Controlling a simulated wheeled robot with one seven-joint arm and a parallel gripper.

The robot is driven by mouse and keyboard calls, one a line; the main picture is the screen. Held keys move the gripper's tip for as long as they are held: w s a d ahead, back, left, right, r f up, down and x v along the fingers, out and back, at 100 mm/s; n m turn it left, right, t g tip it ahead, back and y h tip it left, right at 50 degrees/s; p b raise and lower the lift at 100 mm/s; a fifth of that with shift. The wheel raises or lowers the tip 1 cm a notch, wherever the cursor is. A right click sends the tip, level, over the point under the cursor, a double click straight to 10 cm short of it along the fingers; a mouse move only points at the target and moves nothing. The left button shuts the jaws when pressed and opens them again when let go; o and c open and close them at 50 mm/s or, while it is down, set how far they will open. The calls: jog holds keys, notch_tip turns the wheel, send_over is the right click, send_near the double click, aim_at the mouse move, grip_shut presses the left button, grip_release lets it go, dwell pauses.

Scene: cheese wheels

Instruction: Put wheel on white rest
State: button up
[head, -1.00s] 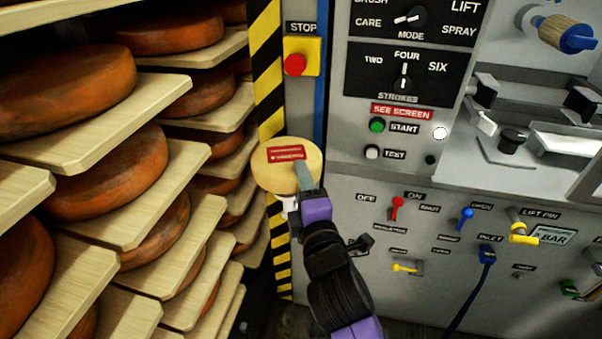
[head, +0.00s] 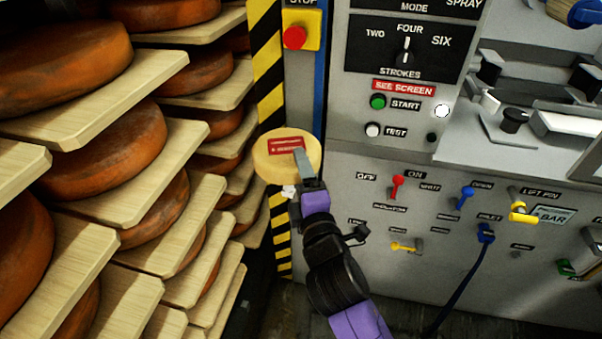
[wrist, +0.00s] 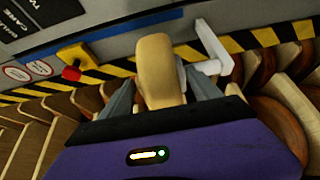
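A small pale-yellow wheel (head: 268,162) with a red label is held up in the head view, in front of the striped post. In the wrist view the wheel (wrist: 156,65) stands edge-on between the two grey fingers of my gripper (wrist: 160,98). My purple gripper (head: 302,165) is shut on it. A white bracket, seemingly the white rest (wrist: 216,58), sticks out just right of the wheel in the wrist view. In the head view only a small white piece (head: 289,191) shows below the wheel; the rest is mostly hidden. Contact between them cannot be told.
Wooden shelves (head: 150,205) with large orange-brown cheese wheels (head: 105,150) fill the left. A grey machine panel (head: 400,270) with switches and levers stands on the right. A red stop button (head: 294,37) on a yellow box is above the held wheel.

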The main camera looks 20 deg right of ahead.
jog(key=shift+r, duration=0.25)
jog(key=s+a+b, duration=0.2)
jog(key=s, duration=0.9)
jog(key=shift+s, duration=0.4)
jog(key=shift+f, duration=0.15)
jog(key=s+f+m+g+y, duration=0.1)
jog(key=s+f+m+y, duration=0.15)
jog(key=s+f, duration=0.5)
jog(key=s+d+f+m+g, duration=0.1)
jog(key=s+d+m+g, duration=0.1)
jog(key=s+m, duration=1.1)
jog(key=s+d, duration=0.1)
jog(key=s, duration=0.8)
jog(key=shift+s+m, duration=0.35)
